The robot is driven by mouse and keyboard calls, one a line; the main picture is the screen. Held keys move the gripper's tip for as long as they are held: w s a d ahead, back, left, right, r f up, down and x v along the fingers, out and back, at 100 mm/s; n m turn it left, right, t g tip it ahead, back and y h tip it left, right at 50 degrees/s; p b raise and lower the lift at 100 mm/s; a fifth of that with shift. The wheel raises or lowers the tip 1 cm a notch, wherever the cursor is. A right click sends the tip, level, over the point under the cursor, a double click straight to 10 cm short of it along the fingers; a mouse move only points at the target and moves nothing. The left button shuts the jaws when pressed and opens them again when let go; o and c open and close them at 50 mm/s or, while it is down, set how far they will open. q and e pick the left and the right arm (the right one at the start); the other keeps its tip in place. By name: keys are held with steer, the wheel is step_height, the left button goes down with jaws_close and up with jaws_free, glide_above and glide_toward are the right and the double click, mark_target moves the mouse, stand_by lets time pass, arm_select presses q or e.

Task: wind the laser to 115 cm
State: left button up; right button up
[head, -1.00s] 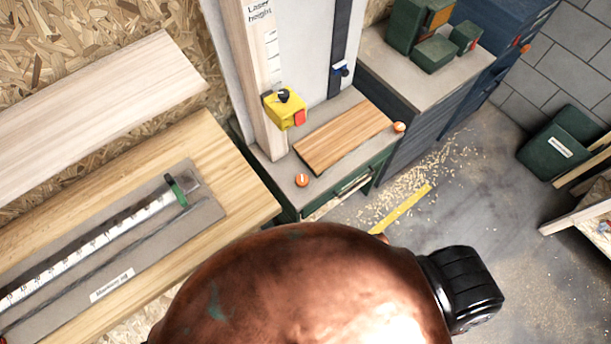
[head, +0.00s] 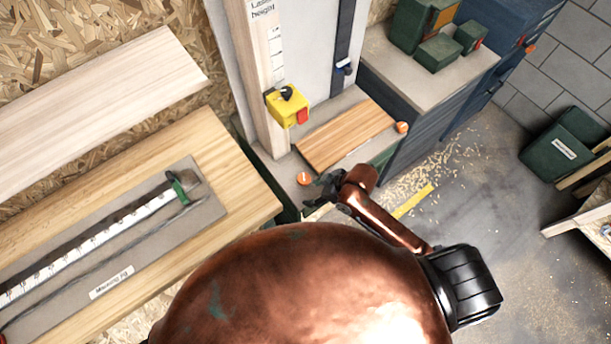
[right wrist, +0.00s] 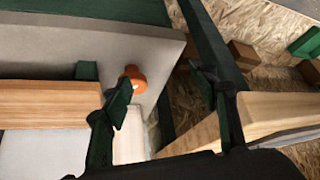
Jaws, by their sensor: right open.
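The yellow laser (head: 287,106), with a black knob on top and a red part at its side, sits on the pale wooden post labelled "Laser height" (head: 265,80). The scale's numbers are too small to read. My right gripper (head: 322,190) is in front of the cabinet, below and to the right of the laser and apart from it. In the right wrist view its two dark green fingers (right wrist: 165,105) are spread with nothing between them. An orange knob (right wrist: 132,77) shows beyond them. My left gripper is out of view.
A wooden board (head: 345,135) lies on the grey cabinet top, with orange round knobs (head: 304,178) at its front edge. A wooden bench (head: 235,175) with a measuring jig (head: 110,240) stands at left. Green boxes (head: 437,50) stand at back right.

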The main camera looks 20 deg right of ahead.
mark_target(304, 178)
steer(key=w+a+r+n+g, duration=0.1)
steer(key=w+a+n+g, duration=0.1)
steer(key=w+a+n, duration=0.15)
steer(key=w+d+r+n+g, duration=0.1)
steer(key=w+d+r+n, duration=0.1)
steer(key=w+d+n, duration=0.3)
steer(key=f, duration=0.2)
steer(key=a+f+m, duration=0.1)
steer(key=f, duration=0.1)
steer(key=a+f+m, duration=0.1)
steer(key=f, duration=0.1)
steer(key=shift+s+f+b, duration=0.1)
steer(key=shift+f+b, duration=0.2)
steer(key=shift+c, duration=0.2)
steer(key=c, duration=1.1)
